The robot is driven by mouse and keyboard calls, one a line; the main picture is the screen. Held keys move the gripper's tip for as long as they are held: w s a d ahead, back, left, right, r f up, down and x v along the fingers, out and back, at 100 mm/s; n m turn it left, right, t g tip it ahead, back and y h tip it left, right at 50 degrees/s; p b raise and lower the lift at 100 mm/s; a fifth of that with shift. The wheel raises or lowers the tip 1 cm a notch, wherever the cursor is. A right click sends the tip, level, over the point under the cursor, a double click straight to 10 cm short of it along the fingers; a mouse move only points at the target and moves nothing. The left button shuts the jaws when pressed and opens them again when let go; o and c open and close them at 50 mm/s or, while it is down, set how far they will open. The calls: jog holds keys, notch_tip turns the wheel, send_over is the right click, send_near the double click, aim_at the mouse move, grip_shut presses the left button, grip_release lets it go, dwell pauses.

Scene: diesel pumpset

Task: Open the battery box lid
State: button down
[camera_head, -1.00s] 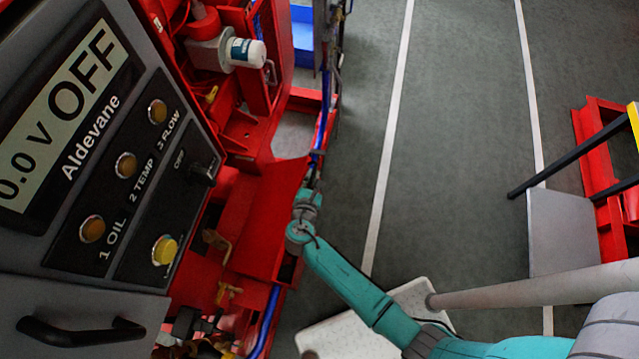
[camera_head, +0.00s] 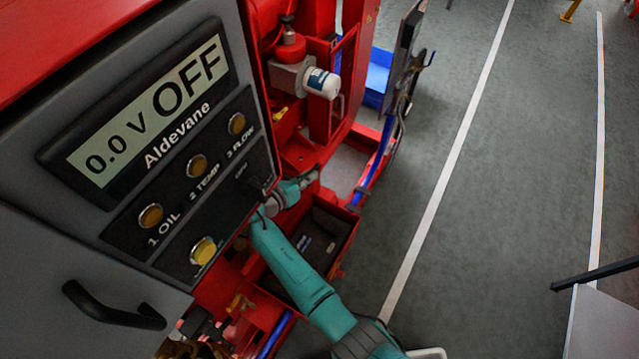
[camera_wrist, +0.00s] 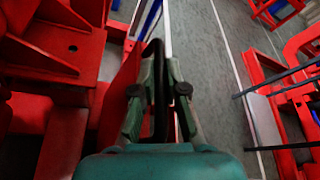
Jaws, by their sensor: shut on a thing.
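The battery box (camera_head: 349,245) stands low on the red frame in the head view, with its top uncovered. Its dark inside (camera_head: 318,238) shows, with a dark battery-like block in it. My gripper (camera_head: 306,180) is at the far left side of the box, beside the control panel. In the wrist view my gripper (camera_wrist: 157,82) is shut on a black handle (camera_wrist: 154,52). A red panel (camera_wrist: 121,92), apparently the raised lid, stands just left of the handle. In the head view the lid is hard to make out.
The grey control cabinet (camera_head: 160,180) stands close to my arm, with a dark handle (camera_head: 113,305) on its front. A red assembly with a white filter (camera_head: 322,83) is beyond the box. Clear grey floor (camera_head: 500,200) lies to the right.

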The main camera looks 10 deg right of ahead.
jog(key=shift+w+a+r, duration=0.1)
jog(key=shift+w+a, duration=0.35)
jog(key=shift+a, duration=0.05)
jog(key=c, duration=1.2)
grip_release()
notch_tip(320, 180, up, 10)
